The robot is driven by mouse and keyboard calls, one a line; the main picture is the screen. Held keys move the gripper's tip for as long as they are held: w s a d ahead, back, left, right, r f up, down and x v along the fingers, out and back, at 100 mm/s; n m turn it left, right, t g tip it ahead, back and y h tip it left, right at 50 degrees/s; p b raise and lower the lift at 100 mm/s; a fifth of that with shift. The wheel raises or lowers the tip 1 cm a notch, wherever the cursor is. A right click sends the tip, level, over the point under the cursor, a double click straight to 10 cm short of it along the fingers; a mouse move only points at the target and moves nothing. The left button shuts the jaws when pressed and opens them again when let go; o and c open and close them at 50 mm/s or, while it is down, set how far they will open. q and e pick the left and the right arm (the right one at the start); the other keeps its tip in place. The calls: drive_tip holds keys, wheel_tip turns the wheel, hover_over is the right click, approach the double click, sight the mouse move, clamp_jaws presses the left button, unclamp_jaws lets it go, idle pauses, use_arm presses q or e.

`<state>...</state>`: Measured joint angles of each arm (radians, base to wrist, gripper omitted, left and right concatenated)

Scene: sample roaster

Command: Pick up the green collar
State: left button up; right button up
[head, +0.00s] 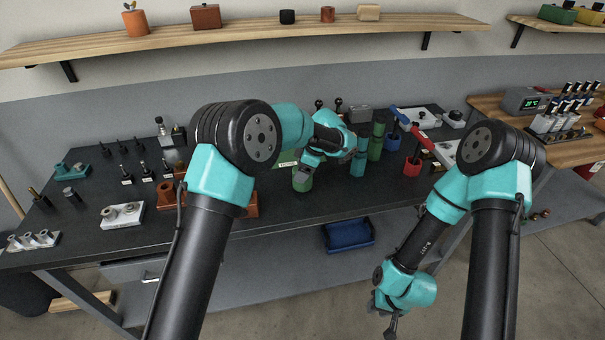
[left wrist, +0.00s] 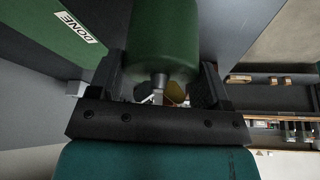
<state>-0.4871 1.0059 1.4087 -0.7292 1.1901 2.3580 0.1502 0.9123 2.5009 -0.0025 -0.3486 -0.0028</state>
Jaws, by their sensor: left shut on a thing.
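The green collar (head: 303,180) is a round green piece at the front middle of the dark bench in the head view. It fills the top middle of the left wrist view (left wrist: 163,42), between the two dark fingers. My left gripper (head: 307,165) is shut on it from above; the gripper also shows in the left wrist view (left wrist: 161,75). I cannot tell whether the collar touches the bench. My right gripper (head: 391,324) hangs low in front of the bench, far from the collar. Its fingers are too small to read.
A green tray labelled DONE (left wrist: 45,30) lies close beside the held collar. Teal and green cylinders (head: 358,163) and a red cup (head: 412,166) stand to the right. A blue bin (head: 348,235) sits below the bench front. Brown blocks (head: 251,204) stand to the left.

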use_arm(q)
drive_tip(key=shift+r, duration=0.6)
drive_tip(key=shift+s+r, duration=0.2)
drive_tip(key=shift+r, duration=0.05)
drive_tip(key=s+r, duration=0.1)
drive_tip(key=s, duration=1.4)
drive_tip(key=shift+s+r, duration=0.15)
drive_tip(key=shift+s, duration=0.2)
